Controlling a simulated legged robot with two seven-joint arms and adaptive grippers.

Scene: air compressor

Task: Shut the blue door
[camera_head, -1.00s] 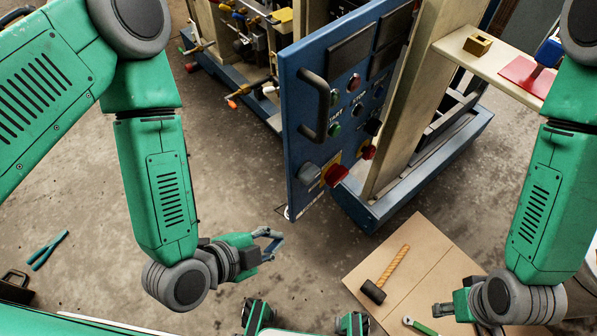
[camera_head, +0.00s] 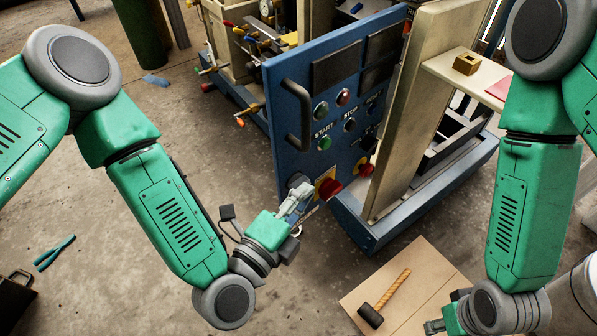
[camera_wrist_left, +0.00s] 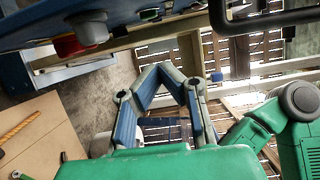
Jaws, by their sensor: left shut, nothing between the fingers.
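The blue door (camera_head: 345,160) is a control panel with START and STOP buttons, a red knob (camera_head: 330,189) and a black handle (camera_head: 300,112) along its left edge. It stands open, swung out from the beige frame. My left gripper (camera_head: 303,190) is shut and empty, by the door's lower left corner below the handle; contact cannot be told. In the left wrist view its fingertips (camera_wrist_left: 158,70) meet, with the door's blue face (camera_wrist_left: 40,22) at upper left and the handle (camera_wrist_left: 268,22) at upper right. My right gripper (camera_head: 433,326) is low at the bottom edge, its jaws unclear.
The blue base rail (camera_head: 400,222) of the compressor runs right of the door. A hammer (camera_head: 385,298) lies on a cardboard sheet (camera_head: 435,270) on the floor. Pliers (camera_head: 54,252) lie at the left. A shelf (camera_head: 465,75) holds a small brass block.

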